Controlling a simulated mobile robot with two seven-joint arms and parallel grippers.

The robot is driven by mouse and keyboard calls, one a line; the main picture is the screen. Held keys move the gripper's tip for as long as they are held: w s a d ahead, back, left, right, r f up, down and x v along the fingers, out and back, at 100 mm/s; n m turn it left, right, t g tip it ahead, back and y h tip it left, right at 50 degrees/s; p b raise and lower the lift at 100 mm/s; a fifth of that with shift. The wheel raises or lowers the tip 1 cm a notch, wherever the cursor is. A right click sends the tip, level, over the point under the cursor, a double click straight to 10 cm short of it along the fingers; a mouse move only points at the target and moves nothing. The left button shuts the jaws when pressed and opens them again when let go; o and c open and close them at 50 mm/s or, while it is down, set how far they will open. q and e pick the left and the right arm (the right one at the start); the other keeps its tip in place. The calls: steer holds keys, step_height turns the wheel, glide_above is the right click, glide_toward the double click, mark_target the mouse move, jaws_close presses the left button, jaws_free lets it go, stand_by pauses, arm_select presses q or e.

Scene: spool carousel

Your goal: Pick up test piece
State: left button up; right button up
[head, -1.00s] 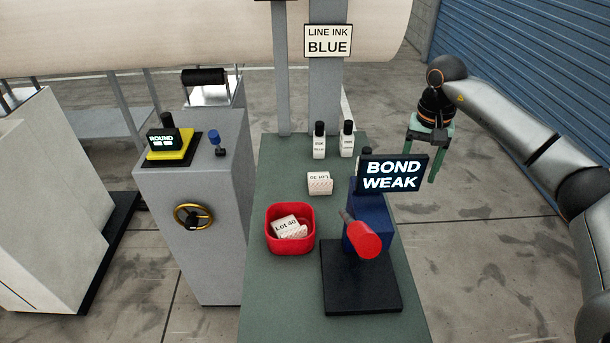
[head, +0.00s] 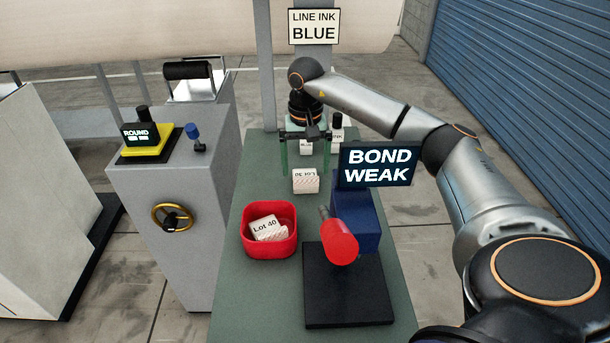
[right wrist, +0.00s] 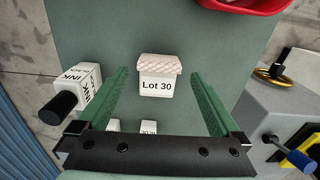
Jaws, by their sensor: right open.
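A small white block marked Lot 30 (head: 305,181), with a hatched top, stands on the green bench (head: 262,190); it also shows in the right wrist view (right wrist: 156,86). My right gripper (head: 306,165) is open above the bench, just behind this block. In the right wrist view the block lies between the lines of the two green fingers (right wrist: 157,78), apart from both. Another white block marked Lot 40 (head: 264,226) lies in a red bin (head: 270,249). My left gripper is not in view.
White ink bottles with black caps (head: 337,133) stand close by my right gripper, one also at left in the wrist view (right wrist: 78,88). A blue tester with a red handle (head: 338,242) and a BOND WEAK screen (head: 378,166) stands at front right. A grey cabinet (head: 150,210) is left.

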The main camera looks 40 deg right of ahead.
mark_target(306, 178)
step_height(306, 178, down, 5)
steer(key=b, duration=0.4)
steer(key=shift+d+r, duration=0.1)
steer(key=shift+r, duration=0.1)
steer(key=c, duration=1.3)
